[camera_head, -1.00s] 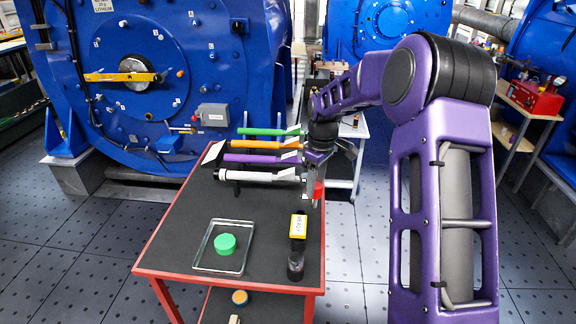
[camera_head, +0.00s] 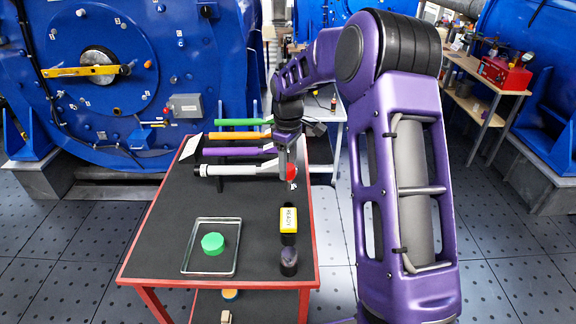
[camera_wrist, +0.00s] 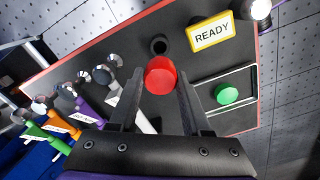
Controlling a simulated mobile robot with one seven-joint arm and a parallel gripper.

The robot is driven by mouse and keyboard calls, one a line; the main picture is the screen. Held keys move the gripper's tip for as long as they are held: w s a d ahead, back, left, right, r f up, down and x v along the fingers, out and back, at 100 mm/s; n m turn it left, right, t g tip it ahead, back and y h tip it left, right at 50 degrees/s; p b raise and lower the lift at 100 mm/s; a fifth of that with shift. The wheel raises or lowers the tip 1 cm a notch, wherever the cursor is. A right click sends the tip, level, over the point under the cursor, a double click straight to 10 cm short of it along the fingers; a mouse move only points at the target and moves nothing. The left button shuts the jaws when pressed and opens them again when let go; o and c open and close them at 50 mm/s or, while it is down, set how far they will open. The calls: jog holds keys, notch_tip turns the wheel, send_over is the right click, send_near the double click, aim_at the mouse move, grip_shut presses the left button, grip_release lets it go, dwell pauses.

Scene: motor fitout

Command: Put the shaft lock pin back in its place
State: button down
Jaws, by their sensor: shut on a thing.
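My gripper (camera_wrist: 158,98) is shut on a red round-headed piece (camera_wrist: 160,75), which looks like the shaft lock pin. Its red head sits between the fingertips in the wrist view; its lower part is hidden. In the head view the red piece (camera_head: 292,173) shows at my gripper (camera_head: 289,178), over the back right part of the red-edged table. The big blue motor (camera_head: 215,60) stands behind and left of the table, with a yellow bar across its shaft centre. I cannot tell which opening there is the pin's place.
The dark table (camera_head: 165,225) bears a clear tray (camera_head: 184,262) with a green cap (camera_head: 213,243), and a yellow READY box (camera_head: 289,219). Green, orange, purple and pale tagged rods (camera_head: 228,170) lie at its back, close to my gripper.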

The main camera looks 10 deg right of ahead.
aim_at(287, 181)
jog(key=shift+f+b, duration=1.6)
jog(key=shift+f, duration=1.3)
jog(key=shift+f+b, duration=1.25)
jog(key=shift+f, duration=1.6)
jog(key=shift+c, duration=1.4)
grip_release()
notch_tip(287, 181, up, 18)
jog(key=shift+f+p, duration=0.2)
jog(key=shift+p, duration=0.8)
